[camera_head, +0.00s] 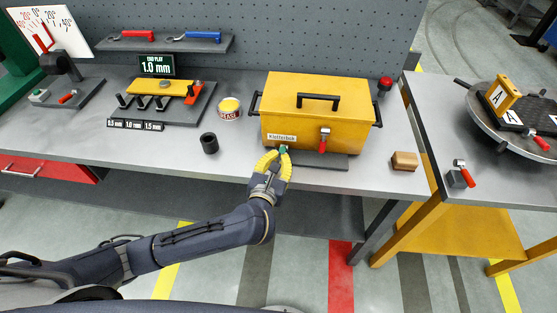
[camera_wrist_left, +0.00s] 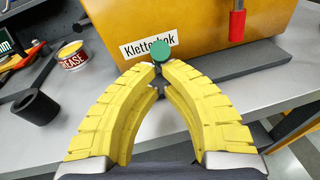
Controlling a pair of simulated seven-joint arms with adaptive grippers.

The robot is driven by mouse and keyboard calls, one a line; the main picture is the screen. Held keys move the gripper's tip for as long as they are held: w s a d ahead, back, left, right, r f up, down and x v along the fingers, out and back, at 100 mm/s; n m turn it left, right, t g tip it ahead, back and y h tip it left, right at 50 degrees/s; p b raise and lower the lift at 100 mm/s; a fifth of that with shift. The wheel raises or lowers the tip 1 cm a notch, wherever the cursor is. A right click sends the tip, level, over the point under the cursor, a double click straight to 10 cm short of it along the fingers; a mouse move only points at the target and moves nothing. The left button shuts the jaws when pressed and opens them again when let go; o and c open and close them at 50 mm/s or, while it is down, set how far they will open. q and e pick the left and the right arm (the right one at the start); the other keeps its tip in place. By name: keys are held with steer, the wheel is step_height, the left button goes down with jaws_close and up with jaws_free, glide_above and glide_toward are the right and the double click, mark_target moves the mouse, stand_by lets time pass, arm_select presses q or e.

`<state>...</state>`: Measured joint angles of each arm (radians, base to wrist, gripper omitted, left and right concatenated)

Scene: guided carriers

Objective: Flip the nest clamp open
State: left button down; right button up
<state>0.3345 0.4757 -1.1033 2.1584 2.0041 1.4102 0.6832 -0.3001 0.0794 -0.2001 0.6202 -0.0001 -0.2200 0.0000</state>
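A red-handled toggle clamp (camera_head: 325,139) is at the front of the yellow box (camera_head: 345,92), its handle hanging down. Its red handle also shows at the top of the left wrist view (camera_wrist_left: 237,22). Other red-handled clamps are a small one (camera_head: 461,174) on the right table and one by the turntable (camera_head: 540,142); I cannot tell which is the nest clamp. My left gripper (camera_head: 283,152) is before the box's front left. Its yellow fingers are closed around a small green-capped piece (camera_wrist_left: 160,51), below the box label. My right gripper is not in view.
The box stands on a dark plate (camera_head: 335,161). A black cylinder (camera_head: 209,143) and a grease tin (camera_head: 230,108) are left of it, a wooden block (camera_head: 404,161) right. A gauge fixture (camera_head: 160,102) is further left. The front bench strip is mostly clear.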

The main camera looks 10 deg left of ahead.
arm_select(q)
steer(key=shift+r, duration=0.2)
steer(key=shift+w+r+g, duration=0.2)
steer(key=shift+r+g, duration=0.1)
steer(key=shift+g, duration=0.3)
steer(key=shift+w+r, duration=0.55)
steer(key=shift+r, duration=0.2)
steer(key=shift+w+r, duration=0.3)
steer(key=shift+w, duration=0.05)
steer(key=shift+w+r, duration=0.25)
steer(key=shift+w, duration=0.15)
steer(key=shift+s+r, duration=0.1)
stand_by(0.4)
